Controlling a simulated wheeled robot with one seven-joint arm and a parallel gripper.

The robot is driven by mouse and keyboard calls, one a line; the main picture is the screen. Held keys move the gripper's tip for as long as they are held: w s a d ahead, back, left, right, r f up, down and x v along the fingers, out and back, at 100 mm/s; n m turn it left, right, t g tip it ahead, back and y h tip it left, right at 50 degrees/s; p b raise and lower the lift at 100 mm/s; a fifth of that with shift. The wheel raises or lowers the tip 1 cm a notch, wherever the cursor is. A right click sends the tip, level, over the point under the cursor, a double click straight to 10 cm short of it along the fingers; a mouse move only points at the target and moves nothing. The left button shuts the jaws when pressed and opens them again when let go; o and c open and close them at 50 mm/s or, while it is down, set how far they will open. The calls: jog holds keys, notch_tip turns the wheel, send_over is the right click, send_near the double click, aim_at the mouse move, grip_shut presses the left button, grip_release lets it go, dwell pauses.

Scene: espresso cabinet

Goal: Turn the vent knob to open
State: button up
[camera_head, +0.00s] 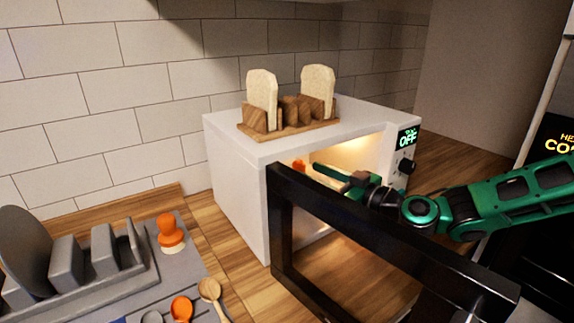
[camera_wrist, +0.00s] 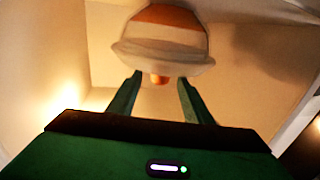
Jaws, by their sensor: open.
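The white box-shaped cabinet (camera_head: 235,175) stands on the wooden counter with its front open. A dark knob (camera_head: 406,167) sits below a lit green display reading "OFF" (camera_head: 408,138) on its right front panel; I cannot read whether the knob is labelled vent. My gripper (camera_head: 325,174) reaches into the lit opening, left of that knob and apart from it. In the wrist view my gripper (camera_wrist: 160,82) is open, its two green fingers spread. A rounded orange and pale thing (camera_wrist: 160,42) with a small orange stub lies ahead of them. A bit of orange (camera_head: 298,164) shows inside the opening.
The open black-framed door (camera_head: 385,230) extends in front of the cabinet, below my arm. A wooden rack (camera_head: 290,125) with two bread slices stands on top. A grey mat (camera_head: 175,255) with a dish rack, an orange-topped tool and spoons lies left.

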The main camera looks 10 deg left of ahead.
jog(key=x, duration=0.8)
jog(key=shift+w+a, duration=0.2)
jog(key=shift+a, duration=0.15)
jog(key=c, duration=1)
